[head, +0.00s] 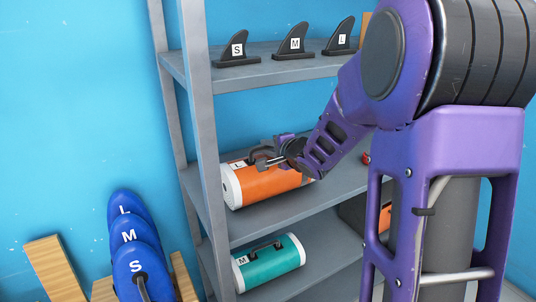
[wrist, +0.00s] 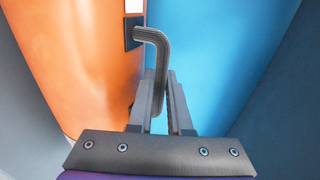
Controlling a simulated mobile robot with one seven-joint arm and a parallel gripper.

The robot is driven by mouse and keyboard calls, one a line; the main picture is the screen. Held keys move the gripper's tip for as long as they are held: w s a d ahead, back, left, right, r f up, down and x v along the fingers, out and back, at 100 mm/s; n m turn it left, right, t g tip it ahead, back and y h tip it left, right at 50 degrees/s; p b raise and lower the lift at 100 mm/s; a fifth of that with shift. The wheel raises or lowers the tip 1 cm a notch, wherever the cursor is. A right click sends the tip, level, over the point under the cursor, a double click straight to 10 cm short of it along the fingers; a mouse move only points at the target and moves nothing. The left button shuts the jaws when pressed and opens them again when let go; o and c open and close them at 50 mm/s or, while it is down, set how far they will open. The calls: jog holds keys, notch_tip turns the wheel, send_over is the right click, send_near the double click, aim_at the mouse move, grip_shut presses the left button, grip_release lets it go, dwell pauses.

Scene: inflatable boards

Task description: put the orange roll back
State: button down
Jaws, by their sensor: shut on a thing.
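The orange roll (head: 266,186) has white ends and an "L" label, and lies on its side at the middle shelf (head: 285,215) of the grey rack. I cannot tell for sure whether it rests on the shelf or is just above it. My gripper (head: 268,158) is at the roll's top, shut on its dark handle. In the wrist view the orange roll (wrist: 75,60) fills the left side, and the bent grey handle (wrist: 158,60) passes between the fingers of my gripper (wrist: 160,100). My arm hides the right part of the shelf.
A teal roll (head: 268,262) marked "M" lies on the lower shelf. Black fins (head: 293,42) marked S, M and L stand on the upper shelf. Blue boards (head: 128,240) stand at the left with wooden pieces (head: 52,268). A rack post (head: 203,130) is close left of the orange roll.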

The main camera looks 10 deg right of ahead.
dwell(0.3)
jog(key=c, duration=0.8)
grip_release()
jog(key=shift+f, duration=0.15)
jog(key=shift+c, duration=0.2)
jog(key=shift+s, duration=0.1)
jog(key=p+v, duration=0.3)
jog(key=v, duration=0.9)
jog(key=shift+p, duration=0.35)
